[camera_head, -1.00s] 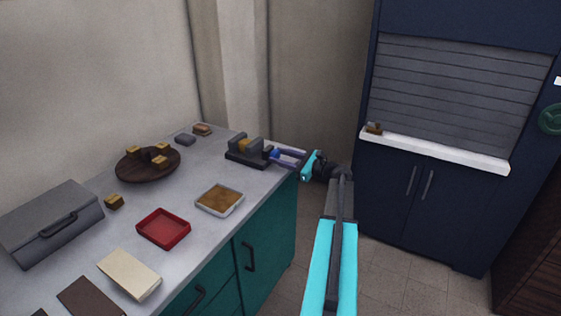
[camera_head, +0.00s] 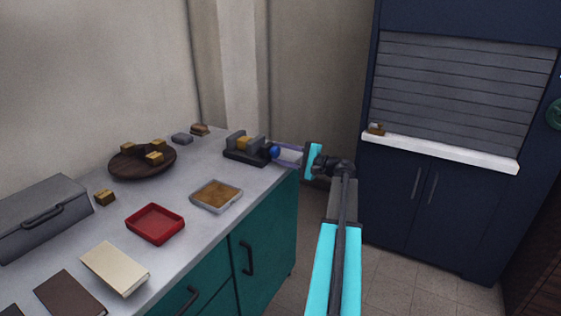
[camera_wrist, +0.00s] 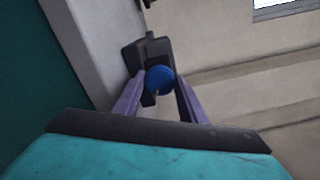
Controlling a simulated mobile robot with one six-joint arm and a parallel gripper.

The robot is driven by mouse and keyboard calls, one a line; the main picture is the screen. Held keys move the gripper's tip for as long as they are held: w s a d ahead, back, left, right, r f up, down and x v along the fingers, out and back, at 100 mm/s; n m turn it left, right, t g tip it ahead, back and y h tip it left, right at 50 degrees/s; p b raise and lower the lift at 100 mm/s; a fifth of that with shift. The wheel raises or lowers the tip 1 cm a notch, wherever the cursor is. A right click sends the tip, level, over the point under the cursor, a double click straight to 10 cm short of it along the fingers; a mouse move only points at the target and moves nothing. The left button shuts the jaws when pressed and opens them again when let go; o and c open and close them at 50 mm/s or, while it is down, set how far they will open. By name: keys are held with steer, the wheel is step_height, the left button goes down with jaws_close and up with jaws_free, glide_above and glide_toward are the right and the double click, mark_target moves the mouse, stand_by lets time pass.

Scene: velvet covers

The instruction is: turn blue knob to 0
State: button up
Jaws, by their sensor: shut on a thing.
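The blue knob (camera_head: 274,152) is on the end of a dark device (camera_head: 246,157) with a yellow block in it, at the far right end of the counter. My gripper (camera_head: 276,153) reaches in from the right and is shut on the knob. In the wrist view the round blue knob (camera_wrist: 160,79) sits between the tips of the two purple fingers, with the dark device (camera_wrist: 140,56) behind it. No number or mark on the knob can be made out.
The grey counter (camera_head: 200,232) holds a brown-filled tray (camera_head: 216,196), a red tray (camera_head: 155,223), a round wooden board (camera_head: 125,169) with blocks, a grey box (camera_head: 40,225) and books. A navy cabinet with a white ledge (camera_head: 440,152) stands at right.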

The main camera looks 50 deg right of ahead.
steer(key=n+b, duration=0.3)
steer(key=shift+f+n, duration=0.25)
steer(key=shift+n, duration=0.05)
steer(key=shift+r+n+b, duration=0.15)
steer(key=shift+n+b, duration=0.85)
steer(key=shift+n, duration=0.2)
steer(key=o, duration=1.1)
steer(key=shift+r, duration=0.1)
steer(key=shift+c, duration=0.2)
steer(key=shift+m+p, duration=0.3)
steer(key=shift+p, duration=0.15)
